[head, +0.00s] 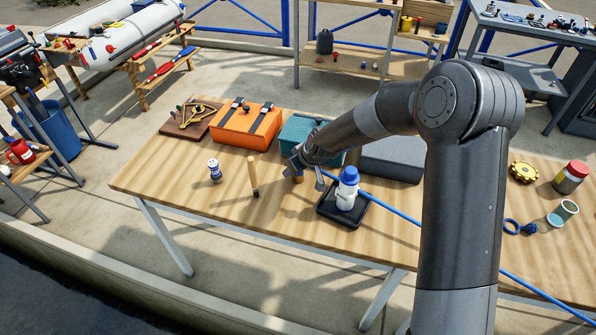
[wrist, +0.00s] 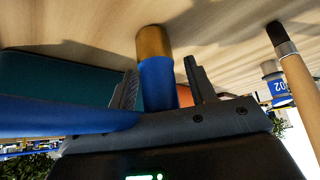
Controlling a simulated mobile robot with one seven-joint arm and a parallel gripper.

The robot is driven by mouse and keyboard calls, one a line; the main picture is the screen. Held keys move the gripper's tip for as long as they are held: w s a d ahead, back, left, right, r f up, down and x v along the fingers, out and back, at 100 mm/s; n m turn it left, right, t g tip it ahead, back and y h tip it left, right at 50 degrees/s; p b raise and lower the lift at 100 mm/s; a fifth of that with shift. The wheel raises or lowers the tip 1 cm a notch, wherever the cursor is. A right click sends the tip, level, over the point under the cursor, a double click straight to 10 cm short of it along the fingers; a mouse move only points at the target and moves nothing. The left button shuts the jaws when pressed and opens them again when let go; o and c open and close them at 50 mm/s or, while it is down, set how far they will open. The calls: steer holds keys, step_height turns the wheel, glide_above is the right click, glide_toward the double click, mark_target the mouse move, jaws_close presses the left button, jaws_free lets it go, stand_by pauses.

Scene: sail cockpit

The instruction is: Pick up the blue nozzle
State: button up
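The blue nozzle (wrist: 158,82), a blue cylinder with a brass-coloured end, stands between my two fingers in the wrist view. In the head view only its brass-brown lower part (head: 298,178) shows near the table top, with the rest hidden by my gripper. My gripper (head: 306,172) is low over the middle of the table. Its fingers (wrist: 163,88) are apart on either side of the nozzle, with a gap visible on the right side in the wrist view. I cannot tell whether the left finger touches it.
A blue hose (head: 460,246) runs rightward from near my gripper. A white bottle with a blue cap (head: 347,190) stands on a black tray (head: 326,211) close by. A wooden-handled tool (head: 253,176) stands left, a teal box (head: 296,131) behind. The table's front left is clear.

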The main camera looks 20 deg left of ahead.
steer(key=c, duration=0.9)
steer(key=shift+c, duration=0.3)
steer(key=shift+r, duration=0.15)
